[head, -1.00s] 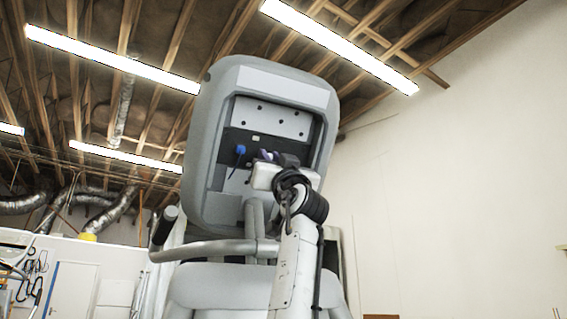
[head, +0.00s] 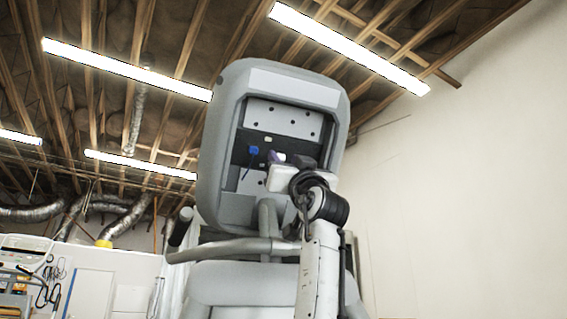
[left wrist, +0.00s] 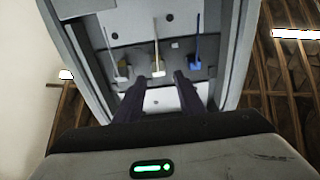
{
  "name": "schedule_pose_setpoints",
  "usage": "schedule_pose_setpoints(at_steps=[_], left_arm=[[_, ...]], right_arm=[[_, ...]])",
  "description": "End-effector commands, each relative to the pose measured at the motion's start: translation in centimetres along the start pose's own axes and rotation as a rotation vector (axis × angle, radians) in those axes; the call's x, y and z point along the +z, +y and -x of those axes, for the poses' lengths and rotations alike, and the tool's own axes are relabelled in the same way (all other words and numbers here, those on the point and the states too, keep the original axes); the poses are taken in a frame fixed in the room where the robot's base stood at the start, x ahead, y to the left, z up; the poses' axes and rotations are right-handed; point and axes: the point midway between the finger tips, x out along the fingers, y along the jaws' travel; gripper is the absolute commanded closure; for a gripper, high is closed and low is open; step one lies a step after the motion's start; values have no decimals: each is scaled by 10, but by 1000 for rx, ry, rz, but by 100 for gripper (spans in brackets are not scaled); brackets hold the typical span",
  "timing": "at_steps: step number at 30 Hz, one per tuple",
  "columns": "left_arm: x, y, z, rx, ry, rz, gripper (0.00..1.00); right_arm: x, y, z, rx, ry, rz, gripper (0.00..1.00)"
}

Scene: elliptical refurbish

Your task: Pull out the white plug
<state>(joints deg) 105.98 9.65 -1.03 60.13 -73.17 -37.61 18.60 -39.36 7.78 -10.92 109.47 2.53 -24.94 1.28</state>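The back of a grey console head (head: 210,150) has an open recess with a dark panel (head: 240,152). A blue plug (head: 253,151) sits on the panel's left; it also shows at right in the left wrist view (left wrist: 195,63). A white plug (left wrist: 158,72) with a pale cable is in the middle of the row in the left wrist view; a small pale piece shows on the panel in the head view (head: 267,140). My left gripper (head: 284,158) is at the recess. Its dark fingers are spread apart (left wrist: 157,88), with the white plug seen between the tips. Contact cannot be told. My right gripper is out of view.
The recess has raised side walls (left wrist: 235,55). A grey curved handlebar (head: 225,249) runs below the console. A plain wall (head: 460,200) stands at right.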

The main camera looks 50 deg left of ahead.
Motion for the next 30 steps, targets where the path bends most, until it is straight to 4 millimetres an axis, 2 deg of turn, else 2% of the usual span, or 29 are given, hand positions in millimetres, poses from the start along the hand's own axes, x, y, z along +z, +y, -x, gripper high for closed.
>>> schedule_pose_setpoints(at_steps=[1,6,12,17,30], left_arm=[[5,2,15,3,0,2,64],[4,1,49,2,1,2,64],[3,1,76,2,-1,0,64],[1,0,83,1,-1,0,64],[1,0,83,1,-2,-1,64]], right_arm=[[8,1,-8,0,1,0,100],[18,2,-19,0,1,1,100],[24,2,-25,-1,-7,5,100],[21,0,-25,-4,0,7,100],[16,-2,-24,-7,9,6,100]])
